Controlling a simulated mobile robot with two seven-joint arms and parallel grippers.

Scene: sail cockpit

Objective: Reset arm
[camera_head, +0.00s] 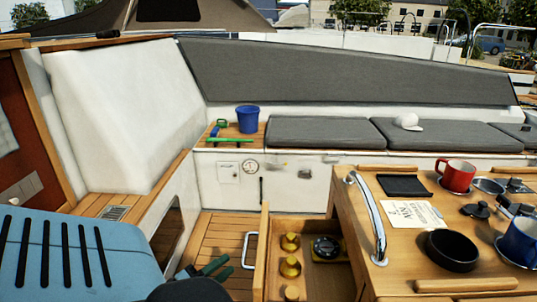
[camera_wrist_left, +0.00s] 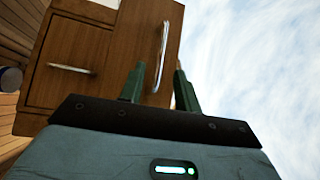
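My left gripper (camera_head: 226,266) is low in the head view, over the slatted wooden floor and just left of the open drawer. Its two dark green fingers are apart with nothing between them. In the left wrist view the same gripper (camera_wrist_left: 160,74) points toward a wooden cabinet front (camera_wrist_left: 110,40) with metal handles, with sky on the right. The large light blue part at the lower left of the head view is my own arm. My right gripper is in neither view.
The open drawer (camera_head: 264,252) holds brass pieces and a black round instrument (camera_head: 326,247). The wooden table (camera_head: 350,225) carries a red mug (camera_head: 457,175), a blue mug (camera_head: 521,241) and a black bowl (camera_head: 450,250). A blue bucket (camera_head: 248,119) stands on the far bench.

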